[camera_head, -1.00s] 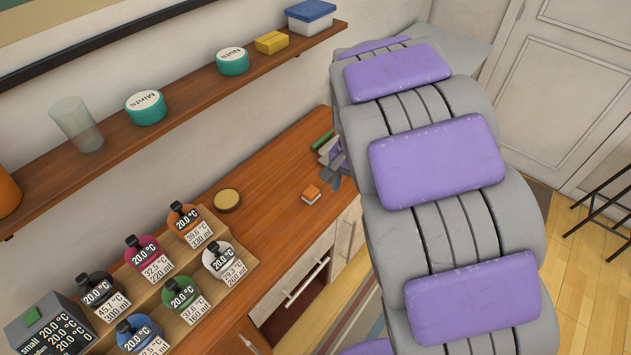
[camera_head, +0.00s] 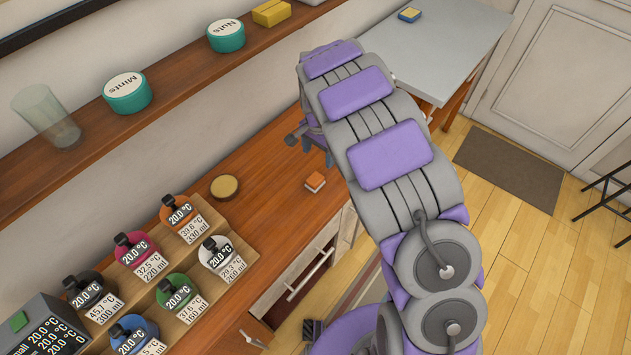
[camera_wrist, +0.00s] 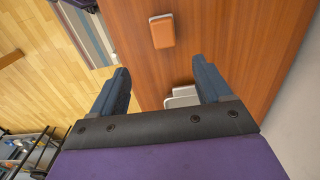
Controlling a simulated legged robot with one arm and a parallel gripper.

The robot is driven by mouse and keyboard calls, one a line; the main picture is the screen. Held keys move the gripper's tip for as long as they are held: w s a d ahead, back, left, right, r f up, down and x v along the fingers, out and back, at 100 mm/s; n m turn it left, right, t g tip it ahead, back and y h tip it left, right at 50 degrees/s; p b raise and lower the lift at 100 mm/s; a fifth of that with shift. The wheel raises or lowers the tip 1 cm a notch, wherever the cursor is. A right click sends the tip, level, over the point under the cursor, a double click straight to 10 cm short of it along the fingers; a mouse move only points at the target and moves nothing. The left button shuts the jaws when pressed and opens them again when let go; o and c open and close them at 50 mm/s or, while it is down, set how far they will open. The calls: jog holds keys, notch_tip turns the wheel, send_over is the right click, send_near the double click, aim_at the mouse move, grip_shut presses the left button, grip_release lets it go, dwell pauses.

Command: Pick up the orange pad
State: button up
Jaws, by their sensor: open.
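The orange pad (camera_head: 315,182) is a small block with a pale edge, lying on the wooden counter near its front edge. In the wrist view the orange pad (camera_wrist: 162,31) lies beyond the fingertips, roughly in line with the gap between them. My gripper (camera_wrist: 161,66) is open and empty, with its two dark blue fingers spread apart. The fingers do not touch the pad. In the head view my purple and grey arm hides most of the gripper.
Labelled jars (camera_head: 180,290) stand on a wooden stepped stand at the left of the counter. A round tan lid (camera_head: 224,187) lies left of the pad. A pale grey object (camera_wrist: 181,97) shows between the fingers. A shelf (camera_head: 185,88) runs above the counter.

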aim_at(315, 177)
jog(key=f+b, duration=0.1)
jog(key=f, duration=0.7)
jog(key=shift+a, duration=0.2)
jog(key=f, duration=0.1)
jog(key=f+b, duration=0.1)
jog(key=f, duration=0.1)
jog(key=f+b, duration=0.1)
jog(key=f, duration=0.1)
jog(key=shift+a+f, duration=0.15)
jog(key=shift+a, duration=0.2)
jog(key=c, duration=1.1)
jog(key=shift+r, duration=0.65)
notch_tip(315, 177, up, 3)
jog(key=shift+p, duration=0.65)
jog(key=s+d, duration=0.1)
jog(key=s, duration=0.4)
jog(key=s+d+p, duration=0.1)
jog(key=s, duration=0.4)
jog(key=s+d+r+p, duration=0.1)
jog(key=s, duration=0.4)
jog(key=shift+s+d, duration=0.3)
jog(key=shift+s, duration=0.05)
